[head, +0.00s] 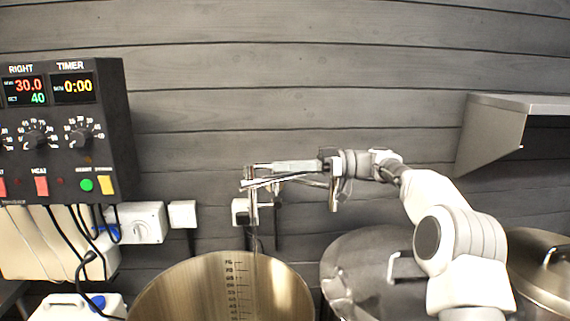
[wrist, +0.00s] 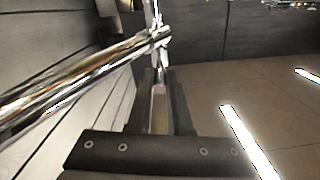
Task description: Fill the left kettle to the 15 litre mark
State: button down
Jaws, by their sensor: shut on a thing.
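The open steel kettle (head: 160,295) is the leftmost one in the head view. A dark litre scale (head: 237,285) runs down its inner wall; its figures are too small to read surely. The chrome tap spout (head: 252,207) hangs over this kettle. A thin line below its mouth may be water, but I cannot be sure. No water surface shows; the kettle's lower part is out of frame. My gripper (head: 262,167) reaches in from the right and is shut on the spout near its outer end. In the wrist view, the chrome pipe (wrist: 80,80) runs to my fingertips (wrist: 159,75).
A lidded kettle (head: 365,265) stands to the right, with another lidded pot (head: 545,265) beyond. A control panel (head: 60,130) on the left reads RIGHT 30.0 and 40, TIMER 0:00. A metal shelf (head: 510,110) juts from the wall at right.

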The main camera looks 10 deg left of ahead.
jog(key=shift+r, duration=0.1)
jog(key=c, duration=0.8)
grip_release()
jog(key=shift+c, duration=0.2)
jog(key=shift+d, duration=0.15)
jog(key=v, duration=1.1)
jog(key=shift+d+p, duration=0.4)
jog(key=shift+w, duration=0.15)
